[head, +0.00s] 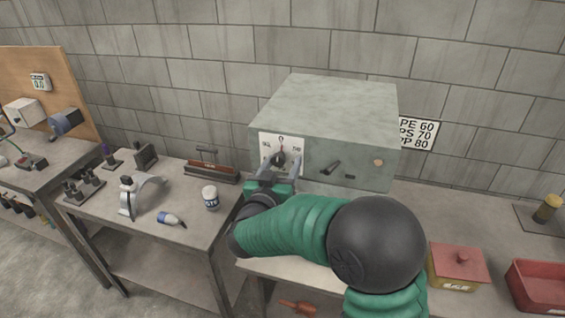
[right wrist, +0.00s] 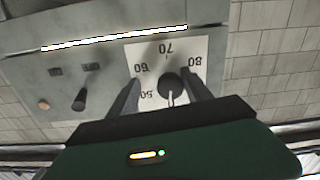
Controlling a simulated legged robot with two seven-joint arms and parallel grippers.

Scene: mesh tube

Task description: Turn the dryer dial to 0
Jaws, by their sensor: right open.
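The dryer is a grey-green metal box (head: 325,105) on the bench against the wall. Its dial is a dark round knob (right wrist: 171,82) on a white scale plate (head: 270,143). In the right wrist view the scale is upside down, with 50, 60, 70 and 80 readable. A pale line on the knob points down there, away from 70. The lower part of the scale is hidden by my gripper. My right gripper (head: 282,170) is open at the dial, its fingers either side of the knob; contact cannot be told. My left gripper is not in view.
A small lever (head: 331,167) and an orange button (head: 378,162) are on the box's front. A wall sign (head: 417,132) reads PE 60, PS 70, PP 80. A white jar (head: 210,197) stands on the left table.

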